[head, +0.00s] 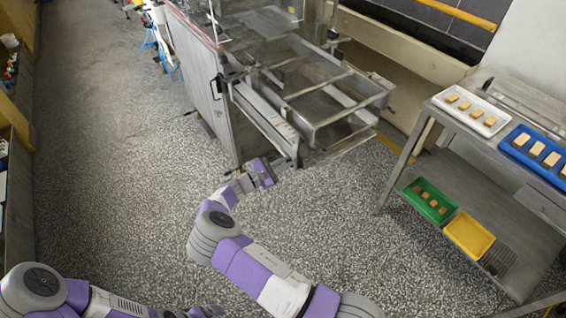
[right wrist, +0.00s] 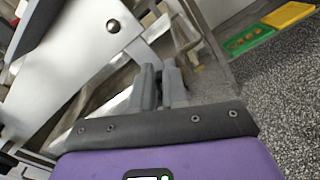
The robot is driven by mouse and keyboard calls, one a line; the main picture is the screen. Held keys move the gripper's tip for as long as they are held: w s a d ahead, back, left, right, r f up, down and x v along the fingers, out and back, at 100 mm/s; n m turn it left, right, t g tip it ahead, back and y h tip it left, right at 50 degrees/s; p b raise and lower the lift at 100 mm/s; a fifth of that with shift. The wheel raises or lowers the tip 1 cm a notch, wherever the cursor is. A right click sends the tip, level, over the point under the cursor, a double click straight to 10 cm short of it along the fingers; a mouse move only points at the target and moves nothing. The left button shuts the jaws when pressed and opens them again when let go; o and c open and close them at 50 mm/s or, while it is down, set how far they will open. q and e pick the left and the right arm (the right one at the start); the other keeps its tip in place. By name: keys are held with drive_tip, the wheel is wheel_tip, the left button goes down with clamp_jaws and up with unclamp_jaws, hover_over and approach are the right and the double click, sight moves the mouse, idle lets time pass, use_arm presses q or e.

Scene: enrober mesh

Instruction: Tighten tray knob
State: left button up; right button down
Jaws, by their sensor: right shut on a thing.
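The tray (head: 335,122) is the open steel frame at the front of the enrober machine (head: 205,85). My right gripper (head: 282,162) is at the tray's near lower corner. In the right wrist view its two grey fingers (right wrist: 162,88) are closed on a small dark knob (right wrist: 161,74). The fingers hide most of the knob, and I cannot tell how tight it is.
A steel table (head: 410,150) stands at the right. It bears a white tray (head: 472,110) and a blue tray (head: 535,152) with small blocks. A green tray (head: 428,200) and a yellow tray (head: 468,235) are on its lower shelf. The speckled floor at left is clear.

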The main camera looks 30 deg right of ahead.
drive_tip(key=shift+s+f+m+b, duration=0.25)
drive_tip(key=shift+f+m+b, duration=0.45)
drive_tip(key=shift+m, duration=1.35)
drive_tip(key=shift+s+f+m+b, duration=0.3)
drive_tip(key=shift+m+b, duration=0.75)
drive_tip(key=shift+m, duration=1.05)
drive_tip(key=shift+s+f+m+b, duration=0.2)
drive_tip(key=shift+f+m+b, duration=0.55)
drive_tip(key=shift+m, duration=1.3)
drive_tip(key=shift+r, duration=0.2)
drive_tip(key=shift+w+r, duration=0.15)
drive_tip(key=shift+r, duration=0.05)
drive_tip(key=c, duration=1.2)
unclamp_jaws()
drive_tip(key=shift+c, duration=0.2)
drive_tip(key=shift+o, duration=0.4)
drive_tip(key=shift+w+d+f, duration=0.1)
drive_tip(key=shift+f, duration=0.05)
